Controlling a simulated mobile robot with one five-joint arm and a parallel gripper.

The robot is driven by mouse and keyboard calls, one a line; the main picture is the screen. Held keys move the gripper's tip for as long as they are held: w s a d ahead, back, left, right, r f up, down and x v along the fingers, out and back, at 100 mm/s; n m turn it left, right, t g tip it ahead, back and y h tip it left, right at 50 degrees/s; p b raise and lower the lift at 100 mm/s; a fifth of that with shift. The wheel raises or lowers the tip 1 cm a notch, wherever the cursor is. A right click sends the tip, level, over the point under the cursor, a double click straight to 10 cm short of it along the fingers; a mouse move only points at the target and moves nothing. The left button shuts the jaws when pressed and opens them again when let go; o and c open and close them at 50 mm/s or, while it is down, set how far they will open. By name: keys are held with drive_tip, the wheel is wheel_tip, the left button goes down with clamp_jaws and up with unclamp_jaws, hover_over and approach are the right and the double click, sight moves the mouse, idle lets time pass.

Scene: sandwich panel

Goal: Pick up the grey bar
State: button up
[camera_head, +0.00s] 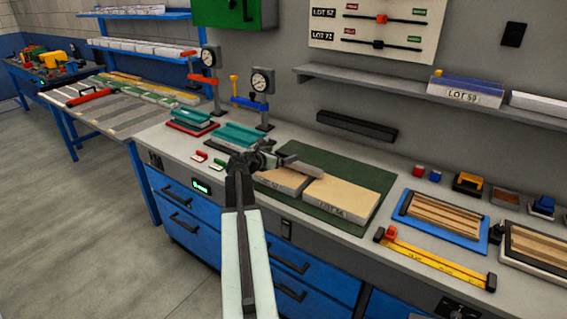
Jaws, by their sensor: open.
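A light grey bar-like piece (305,169) shows just right of my gripper (268,156), above the back edge of two tan panels. I cannot tell whether it touches the gripper or rests on the panels. My gripper is open, small and partly hidden by my own arm, at the left edge of the green mat (345,168). The tan panels, a left one (283,181) and a right one (340,198), lie on the mat with lettering on their front edges. A separate dark charcoal bar (357,126) is at the back by the wall.
Teal-topped fixtures (240,137) with dial gauges (262,82) stand left of the mat. A blue-framed tray (440,220) and a yellow rule (435,260) lie to the right. A grey shelf (400,97) overhangs the back. Small red and green pieces lie left of my gripper.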

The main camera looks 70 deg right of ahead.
drive_tip(key=shift+x, duration=1)
drive_tip(key=shift+a, duration=0.15)
drive_tip(key=shift+c, duration=0.9)
clamp_jaws()
